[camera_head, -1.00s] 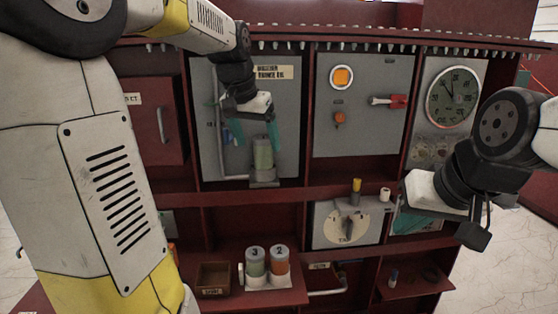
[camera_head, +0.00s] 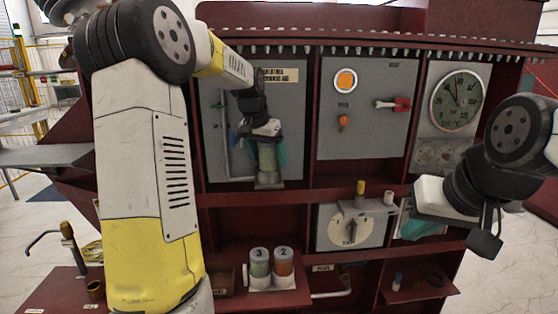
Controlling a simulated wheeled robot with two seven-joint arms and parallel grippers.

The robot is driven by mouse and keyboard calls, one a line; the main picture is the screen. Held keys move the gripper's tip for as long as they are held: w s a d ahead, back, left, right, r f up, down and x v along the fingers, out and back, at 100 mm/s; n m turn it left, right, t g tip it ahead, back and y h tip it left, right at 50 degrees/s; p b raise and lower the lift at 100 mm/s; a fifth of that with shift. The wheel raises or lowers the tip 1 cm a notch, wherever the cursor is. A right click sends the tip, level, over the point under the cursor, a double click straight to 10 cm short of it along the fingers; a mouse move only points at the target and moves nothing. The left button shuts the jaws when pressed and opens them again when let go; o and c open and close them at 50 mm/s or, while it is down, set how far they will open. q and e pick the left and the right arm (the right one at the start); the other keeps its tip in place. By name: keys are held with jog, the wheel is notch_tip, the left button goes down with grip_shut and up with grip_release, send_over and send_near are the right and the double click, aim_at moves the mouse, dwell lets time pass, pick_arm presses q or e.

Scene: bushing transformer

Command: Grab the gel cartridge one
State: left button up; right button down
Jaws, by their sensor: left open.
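A grey-green cartridge (camera_head: 267,163) stands upright in a small grey holder (camera_head: 269,180) on the left grey panel. No number is readable on it, but it is apart from the numbered ones, so it fits cartridge one. My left gripper (camera_head: 267,158) is above it, with its teal fingers open on either side of the cartridge. I cannot tell whether they touch it. Cartridge 3 (camera_head: 260,265), green, and cartridge 2 (camera_head: 284,264), orange, stand on the lower shelf. My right gripper (camera_head: 424,228) is at the right, in front of the cabinet; its fingers are seen edge-on.
A dial box (camera_head: 350,228) with a yellow-topped knob sits on the middle shelf. A round gauge (camera_head: 459,100) and a red-handled switch (camera_head: 395,104) are on the upper right. A grey platform (camera_head: 40,156) juts out at the left.

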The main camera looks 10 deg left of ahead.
pick_arm(q)
jog(key=shift+f, duration=0.2)
jog(key=c, duration=1.8)
jog(key=shift+o, duration=0.2)
